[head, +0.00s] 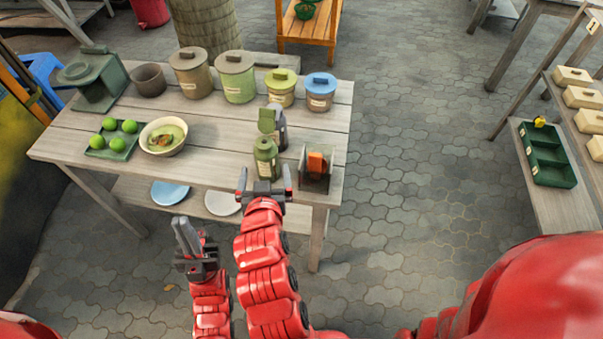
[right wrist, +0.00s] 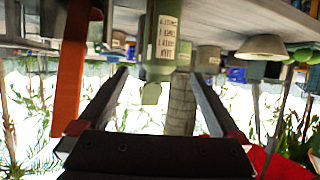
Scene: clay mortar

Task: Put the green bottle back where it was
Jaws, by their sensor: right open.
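The green bottle (head: 266,160) stands upright near the front edge of the wooden table (head: 215,165), with a pale label on its side. My right gripper (head: 264,188) is open just in front of it, on the near side. In the right wrist view, which is upside down, the labelled bottle (right wrist: 163,40) appears between and beyond the two spread fingers (right wrist: 158,74), not gripped. My left gripper (head: 195,248) is low in front of the table, away from the bottle; its finger gap is unclear.
Lidded jars (head: 235,78) line the back. A bowl (head: 163,137) and green-fruit tray (head: 114,140) are left. A divided green tray (head: 547,157) sits far right.

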